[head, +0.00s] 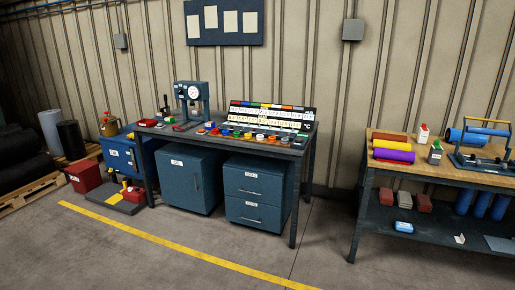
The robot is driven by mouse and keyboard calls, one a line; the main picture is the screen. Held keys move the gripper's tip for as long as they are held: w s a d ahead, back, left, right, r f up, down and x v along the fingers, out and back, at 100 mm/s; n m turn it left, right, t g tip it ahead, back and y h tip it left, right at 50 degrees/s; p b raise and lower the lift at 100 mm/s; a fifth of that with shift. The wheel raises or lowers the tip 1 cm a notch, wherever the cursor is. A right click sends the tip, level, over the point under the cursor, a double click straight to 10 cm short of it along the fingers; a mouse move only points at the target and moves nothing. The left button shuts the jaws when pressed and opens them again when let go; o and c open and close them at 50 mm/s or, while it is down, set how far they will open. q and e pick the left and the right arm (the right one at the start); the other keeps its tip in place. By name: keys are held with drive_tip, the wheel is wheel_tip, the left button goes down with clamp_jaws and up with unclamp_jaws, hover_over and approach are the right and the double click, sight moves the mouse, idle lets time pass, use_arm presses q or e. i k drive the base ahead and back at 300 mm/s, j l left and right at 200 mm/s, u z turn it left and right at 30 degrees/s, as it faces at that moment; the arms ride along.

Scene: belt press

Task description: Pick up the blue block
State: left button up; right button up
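I cannot tell for certain which thing is the blue block. A row of small coloured pieces (238,134) lies along the front of the dark workbench, and some look blue, but they are too small to make out. A small blue-and-white item (404,227) lies on the lower shelf of the right-hand table, near its front edge. Neither of my grippers is in view.
A gauge press (194,92) and a labelled rack (270,115) stand on the workbench. Blue cabinets (190,180) fill the space below. Coloured rolls (393,155) lie on the wooden-topped table (470,176) at right. The floor (170,262) in front is clear.

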sight(210, 124)
drive_tip(key=i+j+u, duration=0.1)
drive_tip(key=i+u, duration=0.3)
drive_tip(key=i, duration=0.6)
drive_tip(key=i+l+u, duration=0.15)
drive_tip(key=i+u, duration=0.25)
drive_tip(key=i, duration=0.55)
drive_tip(key=i+j+z, duration=0.2)
drive_tip(key=i, duration=0.25)
drive_tip(key=i+z, duration=0.25)
drive_tip(key=i, duration=0.25)
drive_tip(key=i+j+z, duration=0.2)
drive_tip(key=i, duration=0.25)
drive_tip(key=i+j+z, duration=0.2)
drive_tip(key=i+j, duration=0.2)
